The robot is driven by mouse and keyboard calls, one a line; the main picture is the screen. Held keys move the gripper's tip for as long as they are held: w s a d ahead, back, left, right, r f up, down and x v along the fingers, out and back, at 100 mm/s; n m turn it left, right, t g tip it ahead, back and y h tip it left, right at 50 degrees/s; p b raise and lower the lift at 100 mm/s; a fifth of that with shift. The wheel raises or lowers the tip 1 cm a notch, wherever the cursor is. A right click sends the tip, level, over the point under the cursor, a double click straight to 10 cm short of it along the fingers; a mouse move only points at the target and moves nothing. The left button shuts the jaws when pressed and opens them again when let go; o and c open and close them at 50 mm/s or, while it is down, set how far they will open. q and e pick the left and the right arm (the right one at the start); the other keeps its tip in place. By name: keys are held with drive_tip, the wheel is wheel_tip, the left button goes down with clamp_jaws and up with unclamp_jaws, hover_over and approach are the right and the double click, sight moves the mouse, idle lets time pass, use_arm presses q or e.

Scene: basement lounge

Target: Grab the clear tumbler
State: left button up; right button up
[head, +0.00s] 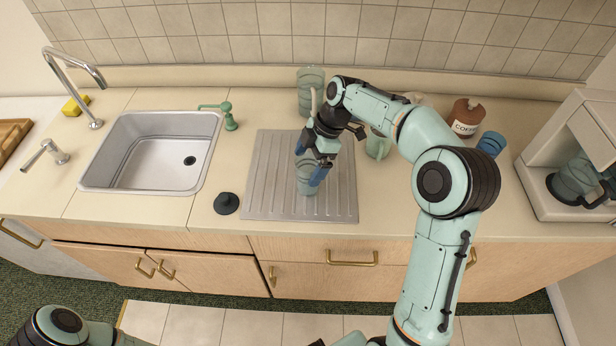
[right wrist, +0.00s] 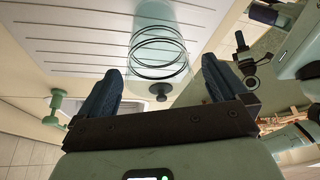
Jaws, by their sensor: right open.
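The clear tumbler (head: 307,184) stands on the grey ribbed drainboard. It also shows in the right wrist view as a see-through cylinder with dark rings (right wrist: 160,42). My right gripper (head: 312,162) is open at the tumbler, its blue fingers partly covering it in the head view. In the right wrist view the two fingers (right wrist: 162,72) are spread, with the tumbler ahead and between their tips; I see no clear contact. Part of my left arm shows at the bottom left of the head view, but its gripper is out of view.
The drainboard (head: 262,190) lies right of the sink (head: 145,160). A black stopper (head: 226,203) sits beside it.

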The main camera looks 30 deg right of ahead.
drive_tip(key=x, duration=0.2)
drive_tip(key=shift+a+f, duration=0.1)
drive_tip(key=shift+f, duration=0.2)
drive_tip(key=c, duration=1.3)
